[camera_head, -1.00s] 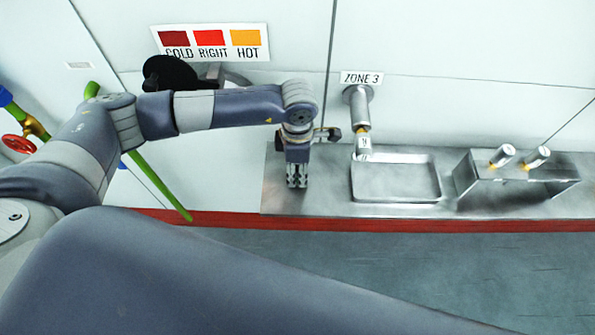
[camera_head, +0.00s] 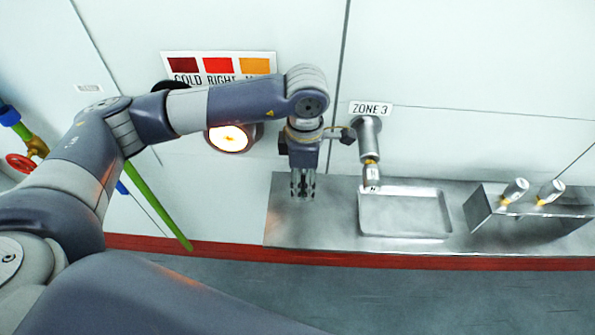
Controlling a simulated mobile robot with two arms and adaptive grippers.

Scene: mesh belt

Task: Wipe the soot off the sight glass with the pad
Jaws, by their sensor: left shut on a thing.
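The sight glass (camera_head: 231,138) is a round, glowing port in a dark rim on the wall, just below my left forearm. Its upper edge is partly hidden by that arm, and I cannot make out how much soot is on it. My left gripper (camera_head: 303,188) points down over the left end of the metal bench, to the right of the glass and lower. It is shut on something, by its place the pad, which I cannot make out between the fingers. My right gripper is out of view.
The bench (camera_head: 335,232) bears a shallow tray (camera_head: 447,214) and a metal rack (camera_head: 482,213) with two cylinders. A jointed grey fixture (camera_head: 370,140) hangs under the ZONE 3 label. A black disc (camera_head: 169,86) is beside the glass. A green pole (camera_head: 160,200) leans left.

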